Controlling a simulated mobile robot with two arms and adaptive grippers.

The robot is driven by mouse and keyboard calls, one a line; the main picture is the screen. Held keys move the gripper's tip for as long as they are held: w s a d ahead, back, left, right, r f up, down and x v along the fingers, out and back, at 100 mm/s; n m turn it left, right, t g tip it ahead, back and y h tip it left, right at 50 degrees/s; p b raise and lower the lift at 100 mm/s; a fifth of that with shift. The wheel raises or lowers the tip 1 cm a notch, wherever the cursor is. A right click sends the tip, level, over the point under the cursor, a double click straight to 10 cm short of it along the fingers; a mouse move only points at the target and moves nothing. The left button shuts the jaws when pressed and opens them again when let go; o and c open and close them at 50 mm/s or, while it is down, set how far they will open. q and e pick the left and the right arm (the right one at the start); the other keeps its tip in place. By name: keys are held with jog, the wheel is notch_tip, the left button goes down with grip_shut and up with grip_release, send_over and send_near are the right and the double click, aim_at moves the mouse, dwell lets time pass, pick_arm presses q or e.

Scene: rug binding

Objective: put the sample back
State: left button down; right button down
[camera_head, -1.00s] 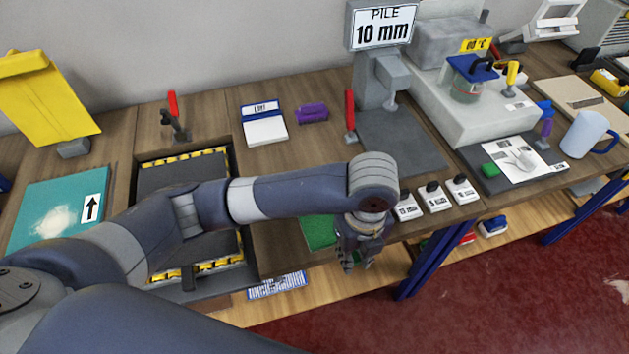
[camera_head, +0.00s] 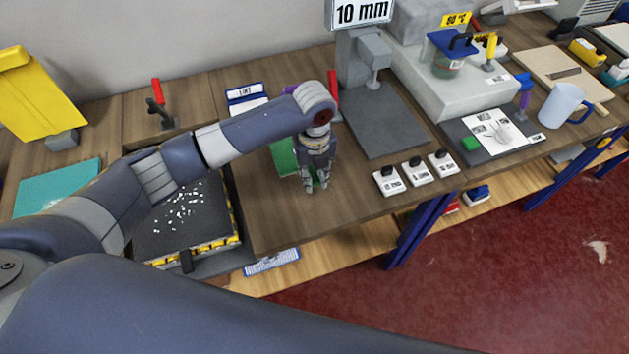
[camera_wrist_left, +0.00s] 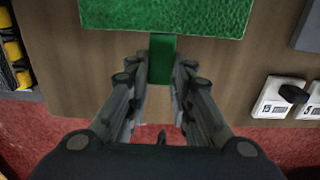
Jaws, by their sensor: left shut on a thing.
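The green sample (camera_head: 283,157) shows in the head view beside my left gripper, partly hidden behind my arm and hand. In the left wrist view it is a textured green piece (camera_wrist_left: 165,15) with a narrow green tab reaching back between my fingers. My left gripper (camera_head: 317,189) is shut on that tab, over the bare wood of the table. The fingers also show in the left wrist view (camera_wrist_left: 160,88), one on each side of the tab. I cannot tell whether the sample touches the table. My right gripper is out of view.
A black tray (camera_head: 205,243) with white specks and yellow clips lies to the left. A grey gauge stand (camera_head: 385,128) under the "10 mm" sign stands behind right. Three white blocks with black knobs, one here (camera_head: 387,181), line the front right. Bare wood lies between.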

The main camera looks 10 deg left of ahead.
pick_arm(q)
jog(key=f, duration=0.2)
jog(key=shift+s+f+p, duration=0.2)
jog(key=shift+f+p, duration=0.1)
jog(key=shift+p, duration=0.05)
jog(key=shift+f, duration=0.25)
jog(key=shift+d, duration=0.1)
jog(key=shift+f, duration=0.2)
jog(key=c, duration=1.4)
grip_release()
jog(key=shift+r, duration=0.15)
jog(key=shift+r, duration=0.2)
notch_tip(320, 180, up, 12)
jog(key=shift+f+b, duration=0.1)
jog(key=shift+b, duration=0.95)
